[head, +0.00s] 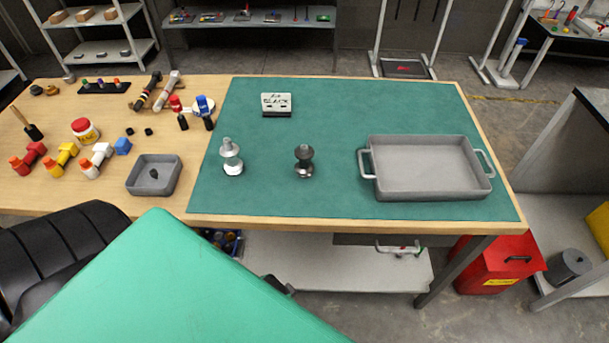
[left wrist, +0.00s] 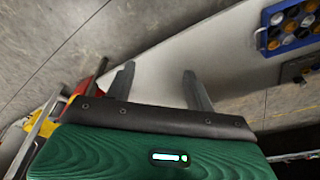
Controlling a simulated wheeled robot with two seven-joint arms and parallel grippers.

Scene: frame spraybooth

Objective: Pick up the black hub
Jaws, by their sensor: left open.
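The black hub (head: 304,160) stands upright on the green mat (head: 330,110), in the middle of the table in the head view. A grey tray with two handles (head: 425,168) lies on the mat to the right. My left gripper (left wrist: 158,85) shows in the left wrist view with its two fingers apart and nothing between them. Behind the fingers are a pale shelf surface and the floor; no hub shows in that view. My right gripper is not seen in either view.
A small grey bin (head: 154,175), a white-and-red jar (head: 85,130) and several coloured bottles and tools crowd the left wooden side. A metal block (head: 276,104) lies at the mat's back. A red bin (head: 499,264) stands on the floor at right. The mat around the black hub is clear.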

